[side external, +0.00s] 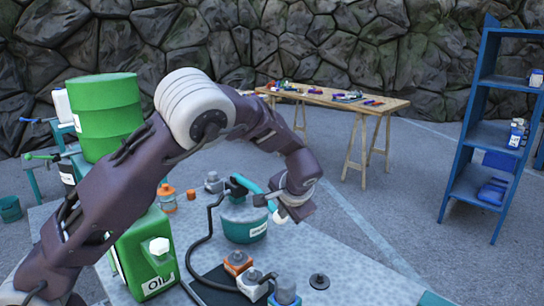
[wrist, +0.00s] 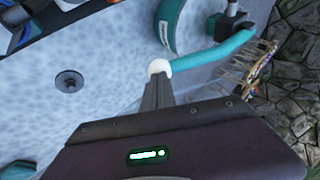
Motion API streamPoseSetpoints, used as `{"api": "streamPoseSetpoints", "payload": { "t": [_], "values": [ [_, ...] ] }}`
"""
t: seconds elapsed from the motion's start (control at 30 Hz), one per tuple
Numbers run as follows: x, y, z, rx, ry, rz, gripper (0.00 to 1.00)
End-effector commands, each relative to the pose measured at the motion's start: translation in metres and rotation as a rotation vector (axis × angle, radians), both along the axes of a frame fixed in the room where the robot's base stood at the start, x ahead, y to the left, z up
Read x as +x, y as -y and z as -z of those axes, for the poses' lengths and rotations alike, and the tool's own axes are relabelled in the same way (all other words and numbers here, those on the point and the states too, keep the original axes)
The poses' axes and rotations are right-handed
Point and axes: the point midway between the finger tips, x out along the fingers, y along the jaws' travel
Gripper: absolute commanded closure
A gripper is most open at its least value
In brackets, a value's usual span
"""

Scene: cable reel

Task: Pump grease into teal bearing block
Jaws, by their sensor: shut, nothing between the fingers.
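The grease pump is a teal pot (side external: 245,224) with a white label, standing on the grey table. Its teal lever (side external: 256,190) slopes down to the right to a white ball knob (wrist: 159,67). My gripper (wrist: 158,84) is shut and empty, its fingertips right at the knob; I cannot tell whether they touch it. In the side view my wrist hides part of the lever's end. A black hose (side external: 196,243) runs from the pump to blocks on a dark plate: an orange block (side external: 238,263), another with a pale top (side external: 254,279) and a blue one (side external: 285,293). I cannot make out a teal block.
A green OIL can (side external: 147,257) stands left of the pump, below my arm. A dark round fitting (side external: 319,281) sits on the table at the front right, also in the wrist view (wrist: 69,82). An orange bottle (side external: 167,199) stands behind.

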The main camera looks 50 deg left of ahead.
Motion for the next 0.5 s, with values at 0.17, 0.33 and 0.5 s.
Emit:
{"api": "streamPoseSetpoints", "payload": {
  "t": [0.17,0.33,0.5],
  "values": [
    [-0.001,-0.001,0.01,0.0,-0.002,-0.002,1.0],
    [-0.001,-0.002,0.014,0.0,-0.004,-0.004,1.0],
    [-0.001,-0.004,0.015,0.0,-0.005,-0.006,1.0]
  ]
}}
